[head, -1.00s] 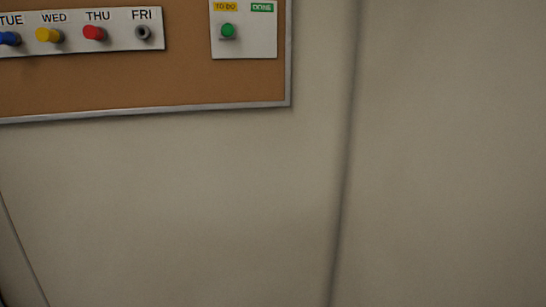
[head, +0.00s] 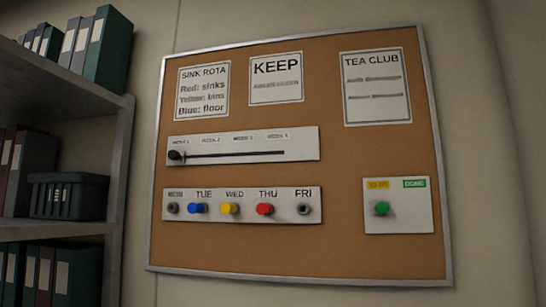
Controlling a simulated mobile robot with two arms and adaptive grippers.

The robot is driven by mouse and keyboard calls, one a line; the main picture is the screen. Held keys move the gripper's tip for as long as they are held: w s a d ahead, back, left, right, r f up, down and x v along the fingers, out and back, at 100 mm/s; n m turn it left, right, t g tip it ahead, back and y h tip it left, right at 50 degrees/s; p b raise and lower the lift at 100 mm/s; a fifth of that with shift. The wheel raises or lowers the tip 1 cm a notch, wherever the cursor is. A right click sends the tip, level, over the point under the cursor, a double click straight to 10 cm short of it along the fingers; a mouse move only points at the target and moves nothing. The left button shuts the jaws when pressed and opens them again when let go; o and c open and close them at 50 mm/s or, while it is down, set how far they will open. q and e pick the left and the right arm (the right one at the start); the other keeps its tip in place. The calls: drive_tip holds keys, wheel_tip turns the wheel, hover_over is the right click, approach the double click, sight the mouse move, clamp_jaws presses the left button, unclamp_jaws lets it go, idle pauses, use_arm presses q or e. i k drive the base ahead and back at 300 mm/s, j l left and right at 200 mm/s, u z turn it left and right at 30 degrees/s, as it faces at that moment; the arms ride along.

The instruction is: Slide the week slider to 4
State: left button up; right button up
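The week slider (head: 242,148) is a white strip on the cork board in the head view, with a dark horizontal slot and week labels above it. Its black knob (head: 176,156) sits at the far left end of the slot, under the first label. The label for week 4 (head: 278,135) is at the right, near the slot's right end. Neither of my grippers shows in the head view.
The cork board (head: 345,253) hangs on the wall. Below the slider is a day strip (head: 243,193) with coloured pegs. A to-do/done panel (head: 411,219) is at lower right, with notices above. A shelf (head: 121,170) with binders stands left of the board.

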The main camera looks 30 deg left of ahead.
sight(179, 156)
drive_tip(key=u, duration=1.45)
